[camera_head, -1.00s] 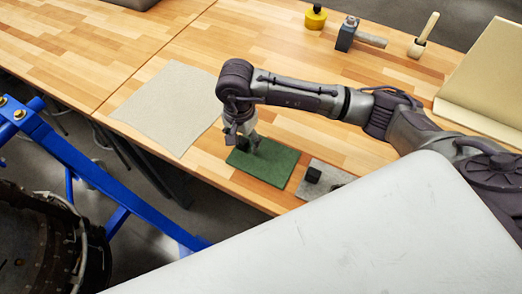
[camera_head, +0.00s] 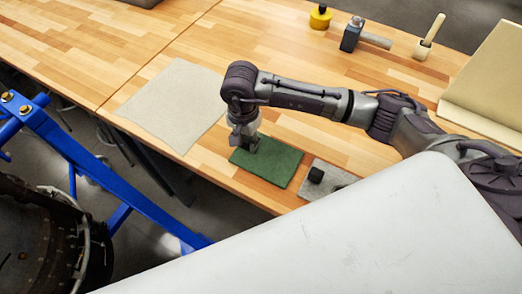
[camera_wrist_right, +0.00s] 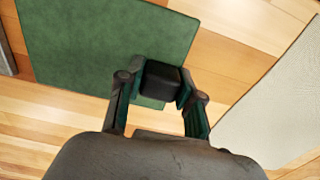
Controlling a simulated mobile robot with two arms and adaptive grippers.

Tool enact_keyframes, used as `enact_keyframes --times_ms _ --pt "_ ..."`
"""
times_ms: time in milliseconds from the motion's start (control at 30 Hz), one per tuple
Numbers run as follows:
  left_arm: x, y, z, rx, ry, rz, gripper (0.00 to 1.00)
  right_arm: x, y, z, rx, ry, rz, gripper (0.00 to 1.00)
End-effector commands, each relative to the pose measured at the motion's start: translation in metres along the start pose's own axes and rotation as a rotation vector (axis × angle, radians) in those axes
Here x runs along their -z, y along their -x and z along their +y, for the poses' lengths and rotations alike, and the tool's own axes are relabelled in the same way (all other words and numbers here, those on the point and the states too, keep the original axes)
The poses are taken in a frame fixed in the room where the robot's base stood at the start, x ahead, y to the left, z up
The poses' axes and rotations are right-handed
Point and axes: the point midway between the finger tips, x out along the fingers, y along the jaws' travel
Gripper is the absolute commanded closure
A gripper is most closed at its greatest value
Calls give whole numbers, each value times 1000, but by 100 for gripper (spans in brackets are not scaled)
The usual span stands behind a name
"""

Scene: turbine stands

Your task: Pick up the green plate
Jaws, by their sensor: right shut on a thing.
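The green plate (camera_head: 278,163) lies flat on the wooden table near its front edge. It also shows in the right wrist view (camera_wrist_right: 95,45), with a black block-shaped handle (camera_wrist_right: 162,80) near its edge. My right gripper (camera_head: 247,146) points down over the plate's left part. In the right wrist view my right gripper (camera_wrist_right: 161,90) has its two fingers on either side of the black handle, shut on it. The plate appears to rest on the table. My left gripper is not in view.
A grey plate with a black handle (camera_head: 316,174) lies just right of the green plate. A pale grey mat (camera_head: 172,105) lies to the left. A blue frame (camera_head: 85,160) stands at left.

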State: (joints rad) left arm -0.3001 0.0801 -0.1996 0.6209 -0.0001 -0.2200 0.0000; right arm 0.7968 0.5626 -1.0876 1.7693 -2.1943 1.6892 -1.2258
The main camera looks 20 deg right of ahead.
Motion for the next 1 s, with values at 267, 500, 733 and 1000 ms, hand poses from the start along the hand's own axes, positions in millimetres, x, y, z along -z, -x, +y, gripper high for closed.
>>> enact_keyframes --times_ms 267,500,733,1000 --pt "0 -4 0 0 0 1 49 0 6 -1 2 0 1 100" --pt "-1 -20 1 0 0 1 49 1 36 -2 7 2 4 100" --pt "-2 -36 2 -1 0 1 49 22 62 36 3 -3 5 100" --pt "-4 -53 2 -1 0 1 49 45 92 80 2 -2 4 100"
